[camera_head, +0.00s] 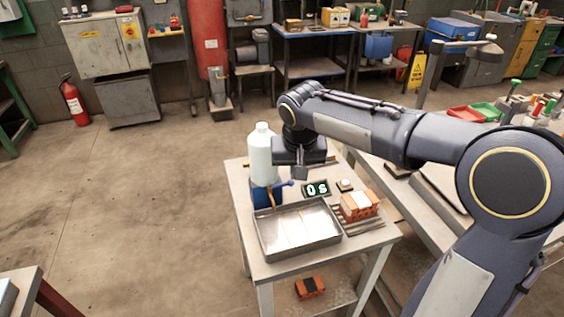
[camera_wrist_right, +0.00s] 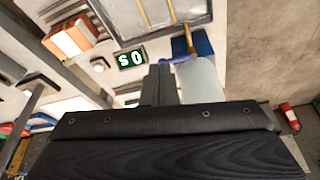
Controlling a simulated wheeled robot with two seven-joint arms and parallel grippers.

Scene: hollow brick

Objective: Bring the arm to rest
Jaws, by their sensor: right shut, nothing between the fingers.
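My right arm reaches in from the right in the head view. Its gripper (camera_head: 300,172) hangs over the back of the small table (camera_head: 283,268), just right of a white bottle (camera_head: 261,153). The gripper also shows in the right wrist view (camera_wrist_right: 160,72); it is shut and empty. Whether it touches the bottle I cannot tell. An orange hollow brick (camera_head: 359,206) stands on a rack at the table's right side, apart from the gripper. A metal tray (camera_head: 300,250) lies at the front. My left gripper is not in view.
A display reading "0s" (camera_head: 317,189) and a white button (camera_head: 345,185) sit near the gripper. A blue container (camera_head: 262,193) is below the bottle. Another bench (camera_head: 385,178) adjoins on the right. Another orange brick (camera_head: 310,287) lies on the lower shelf.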

